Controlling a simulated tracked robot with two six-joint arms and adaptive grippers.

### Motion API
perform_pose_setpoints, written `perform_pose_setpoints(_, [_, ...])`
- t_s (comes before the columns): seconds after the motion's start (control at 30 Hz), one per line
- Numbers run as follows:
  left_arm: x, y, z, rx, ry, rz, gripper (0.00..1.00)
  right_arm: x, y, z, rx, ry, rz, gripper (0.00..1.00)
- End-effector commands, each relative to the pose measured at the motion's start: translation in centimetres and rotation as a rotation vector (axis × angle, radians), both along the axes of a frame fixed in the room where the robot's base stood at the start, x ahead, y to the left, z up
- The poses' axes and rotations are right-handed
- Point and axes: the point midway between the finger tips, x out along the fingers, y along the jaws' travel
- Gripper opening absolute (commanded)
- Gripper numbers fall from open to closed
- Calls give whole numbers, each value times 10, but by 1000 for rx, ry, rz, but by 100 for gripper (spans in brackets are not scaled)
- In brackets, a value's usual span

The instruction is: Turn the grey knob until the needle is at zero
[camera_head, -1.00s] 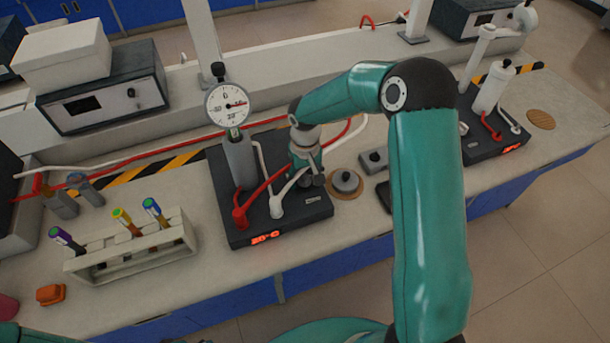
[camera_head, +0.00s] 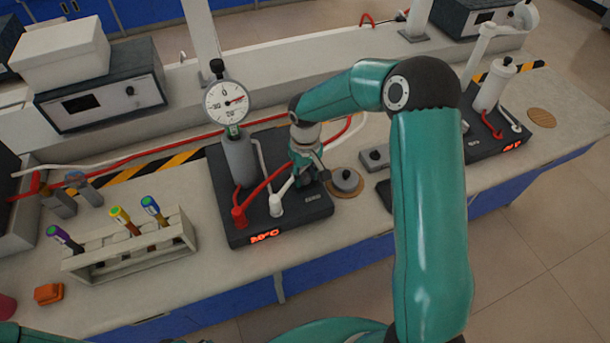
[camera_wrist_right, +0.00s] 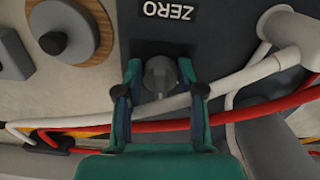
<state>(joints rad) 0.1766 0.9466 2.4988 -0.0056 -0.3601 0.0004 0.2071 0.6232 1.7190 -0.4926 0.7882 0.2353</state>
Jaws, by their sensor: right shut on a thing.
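The dial gauge (camera_head: 228,103) stands on a grey cylinder at the back of a dark base unit (camera_head: 235,233). Its zero mark is at the top of the face. The red needle points up and to the right, clockwise of zero. The grey knob (camera_wrist_right: 159,75) shows in the right wrist view beside an upside-down "ZERO" label (camera_wrist_right: 170,10). My right gripper (camera_wrist_right: 160,82) is shut on the knob, one finger at each side. In the head view my right gripper (camera_head: 309,180) is over the right part of the base unit and hides the knob. My left gripper is out of view.
Red and white hoses (camera_head: 264,182) run close to the left of the right gripper. A round grey weight (camera_head: 346,181) on a wooden disc and a small grey block (camera_head: 375,158) are to its right. A test-tube rack (camera_head: 130,250) stands at left.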

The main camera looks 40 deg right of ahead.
Motion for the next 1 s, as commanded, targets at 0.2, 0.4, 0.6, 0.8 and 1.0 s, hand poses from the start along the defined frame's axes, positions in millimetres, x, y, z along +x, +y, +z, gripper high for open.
perform_pose_setpoints(0.2, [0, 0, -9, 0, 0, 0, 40, 1, -1, -1, 0, -2, 175, 3])
perform_pose_setpoints(0.4, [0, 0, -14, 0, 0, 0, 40, 1, -2, 0, -1, -2, 365, 3])
perform_pose_setpoints(0.6, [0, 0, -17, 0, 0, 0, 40, 2, -4, 0, -2, -2, 544, 3])
perform_pose_setpoints(0.8, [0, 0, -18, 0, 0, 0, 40, 2, -4, 1, -1, -2, 684, 3])
perform_pose_setpoints(1.0, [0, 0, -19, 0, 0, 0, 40, 3, -5, 1, -1, -3, 774, 3])
